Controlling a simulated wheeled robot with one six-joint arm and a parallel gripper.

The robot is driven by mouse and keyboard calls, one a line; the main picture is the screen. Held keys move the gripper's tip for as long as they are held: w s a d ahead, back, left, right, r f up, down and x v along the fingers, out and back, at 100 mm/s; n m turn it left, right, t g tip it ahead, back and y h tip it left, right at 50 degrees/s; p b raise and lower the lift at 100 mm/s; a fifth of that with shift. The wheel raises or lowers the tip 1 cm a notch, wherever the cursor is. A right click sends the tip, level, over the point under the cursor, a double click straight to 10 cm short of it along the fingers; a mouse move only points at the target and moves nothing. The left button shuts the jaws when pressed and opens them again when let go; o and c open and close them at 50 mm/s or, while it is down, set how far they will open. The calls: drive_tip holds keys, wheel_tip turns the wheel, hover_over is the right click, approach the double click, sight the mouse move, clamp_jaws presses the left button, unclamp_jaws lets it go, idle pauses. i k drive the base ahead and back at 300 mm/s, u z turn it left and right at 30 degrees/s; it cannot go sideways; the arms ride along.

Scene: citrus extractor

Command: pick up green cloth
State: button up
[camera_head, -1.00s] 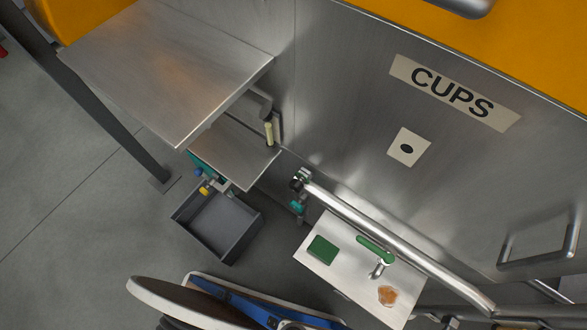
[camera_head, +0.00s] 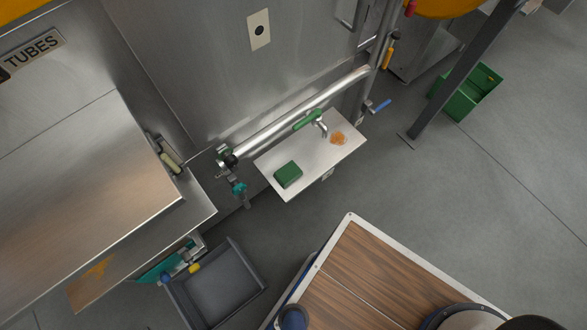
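The green cloth (camera_head: 288,174) looks like a small, dark green folded block. It lies flat near the left end of a pale metal shelf (camera_head: 318,162), below a thick steel pipe. My gripper is not in view, and nothing is touching the cloth. The cloth is fully visible.
A tap with a green handle (camera_head: 307,120) stands behind the shelf, and an orange-brown stain (camera_head: 338,138) lies to its right. A grey bin (camera_head: 228,300) is at the lower left. A green crate (camera_head: 468,92) is at the upper right. Grey floor to the right is clear.

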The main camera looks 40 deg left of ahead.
sight(290, 172)
drive_tip(key=z, duration=0.5)
drive_tip(key=i, duration=1.55)
drive_tip(key=u, duration=2.7)
drive_tip(key=k, duration=1.35)
drive_tip(key=u, duration=0.75)
